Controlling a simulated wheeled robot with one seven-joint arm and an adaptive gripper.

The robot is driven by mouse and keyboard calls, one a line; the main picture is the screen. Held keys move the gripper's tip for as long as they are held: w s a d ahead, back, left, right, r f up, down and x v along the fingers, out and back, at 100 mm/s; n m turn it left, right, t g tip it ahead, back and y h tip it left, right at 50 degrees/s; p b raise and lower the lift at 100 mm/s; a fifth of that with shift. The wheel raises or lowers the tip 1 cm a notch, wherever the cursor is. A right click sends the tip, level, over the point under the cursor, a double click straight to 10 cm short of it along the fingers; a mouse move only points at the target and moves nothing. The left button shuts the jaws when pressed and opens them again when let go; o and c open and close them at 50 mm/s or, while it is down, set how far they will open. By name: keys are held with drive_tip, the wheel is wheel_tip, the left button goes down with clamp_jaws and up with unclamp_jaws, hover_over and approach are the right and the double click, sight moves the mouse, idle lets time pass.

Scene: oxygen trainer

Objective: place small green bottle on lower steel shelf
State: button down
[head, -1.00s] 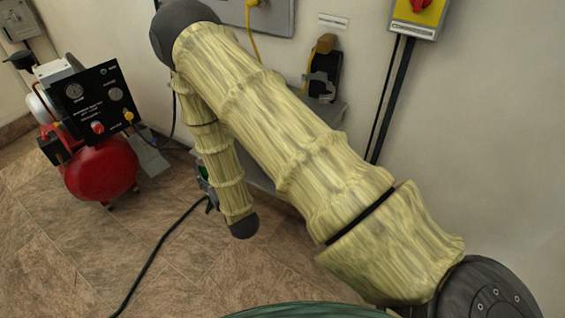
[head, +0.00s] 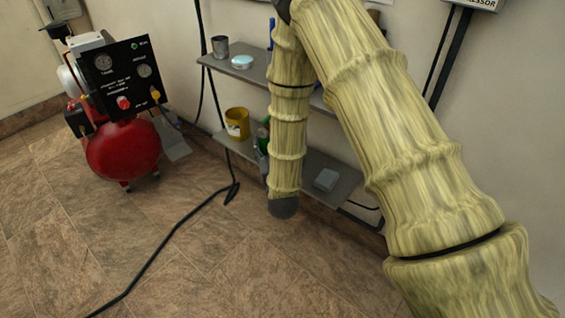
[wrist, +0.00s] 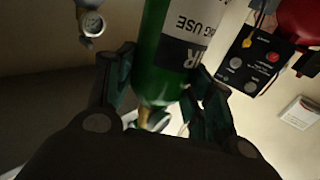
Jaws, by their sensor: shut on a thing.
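The small green bottle (wrist: 163,65) has a white and black label and is between the fingers of my gripper (wrist: 160,72) in the wrist view. My gripper is shut on it. In the head view my arm hides most of the gripper; a bit of green (head: 264,134) shows at the arm's left edge, over the lower shelf area. The lower steel shelf (head: 318,160) is a grey board low along the wall, partly behind my arm. From these views I cannot tell whether the bottle touches the shelf.
A yellow can (head: 237,123) stands on the lower shelf's left part, close to the green. The upper shelf (head: 213,62) overhangs, with a grey cup (head: 220,46) and a tin (head: 242,62). A red compressor (head: 122,150) stands left.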

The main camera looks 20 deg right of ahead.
drive_tip(key=b, duration=0.2)
drive_tip(key=w+f+b, duration=0.1)
drive_tip(key=b, duration=0.2)
drive_tip(key=shift+w+d+f+m+h, duration=0.1)
drive_tip(key=shift+d+f+m+h, duration=0.2)
drive_tip(key=shift+d+m+h, duration=0.1)
drive_tip(key=shift+w+d+b, duration=0.1)
drive_tip(key=shift+b, duration=0.65)
drive_tip(key=w+d+f+b, duration=0.2)
drive_tip(key=w, duration=0.5)
drive_tip(key=w+d+f+b, duration=0.2)
drive_tip(key=w+b, duration=0.1)
drive_tip(key=w, duration=0.5)
drive_tip(key=shift+d+f, duration=0.4)
drive_tip(key=shift+w, duration=0.1)
drive_tip(key=c, duration=1)
unclamp_jaws()
drive_tip(key=shift+f, duration=0.2)
drive_tip(key=shift+o, duration=0.7)
